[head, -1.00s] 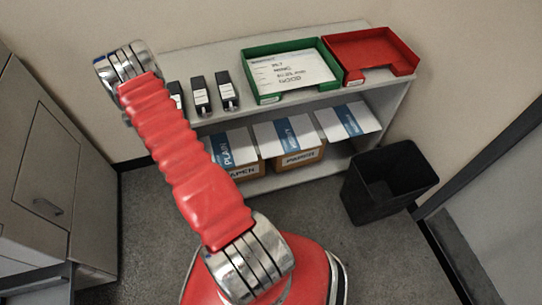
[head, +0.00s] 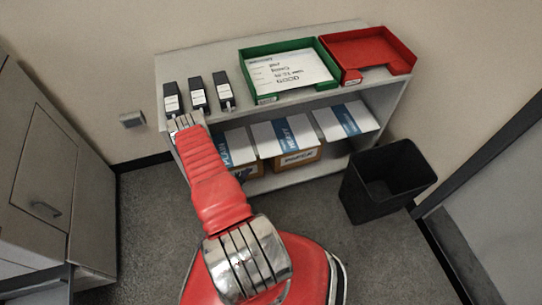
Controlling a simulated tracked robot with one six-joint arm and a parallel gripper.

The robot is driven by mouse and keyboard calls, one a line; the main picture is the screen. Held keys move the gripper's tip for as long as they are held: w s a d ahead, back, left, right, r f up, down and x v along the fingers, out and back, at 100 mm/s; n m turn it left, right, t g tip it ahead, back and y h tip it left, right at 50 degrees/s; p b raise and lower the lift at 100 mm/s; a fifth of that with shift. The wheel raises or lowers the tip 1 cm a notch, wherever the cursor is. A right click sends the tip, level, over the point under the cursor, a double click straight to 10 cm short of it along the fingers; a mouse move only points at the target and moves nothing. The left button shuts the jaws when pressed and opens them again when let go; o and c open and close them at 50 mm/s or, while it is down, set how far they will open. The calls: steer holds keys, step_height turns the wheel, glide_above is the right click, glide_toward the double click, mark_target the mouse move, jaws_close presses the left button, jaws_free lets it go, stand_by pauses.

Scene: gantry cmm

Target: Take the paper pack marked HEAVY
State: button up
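Three white paper packs with blue label bands lie on the lower level of the grey shelf (head: 300,101). The left pack (head: 238,154) has a band that seems to read PLAIN, partly covered by my arm. The middle pack (head: 265,138) and the right pack (head: 331,124) have bands whose words are too small to read surely, so I cannot tell which is marked HEAVY. The left and middle packs rest on brown cardboard boxes, the middle box (head: 298,159) bearing a white label. My gripper is not visible; my red arm reaches toward the shelf's left end.
Several black cartridges or boxes stand at the top left. A green tray (head: 328,85) with a written sheet and a red tray (head: 385,45) sit on top. A black bin (head: 365,205) stands right of the shelf. A grey cabinet (head: 45,165) is at left.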

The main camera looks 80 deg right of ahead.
mark_target(270, 156)
steer(key=s+r+n+g+h, duration=0.2)
steer(key=s+r+n+h, duration=0.1)
steer(key=s+r+h, duration=0.2)
steer(key=s, duration=0.2)
steer(key=shift+s+a+g+h, duration=0.2)
steer(key=shift+s+g+h, duration=0.1)
steer(key=shift+s+g, duration=0.1)
steer(key=shift+r, duration=0.1)
steer(key=shift+x, duration=5.05)
steer(key=shift+w, duration=0.1)
jaws_close()
steer(key=shift+r, duration=0.1)
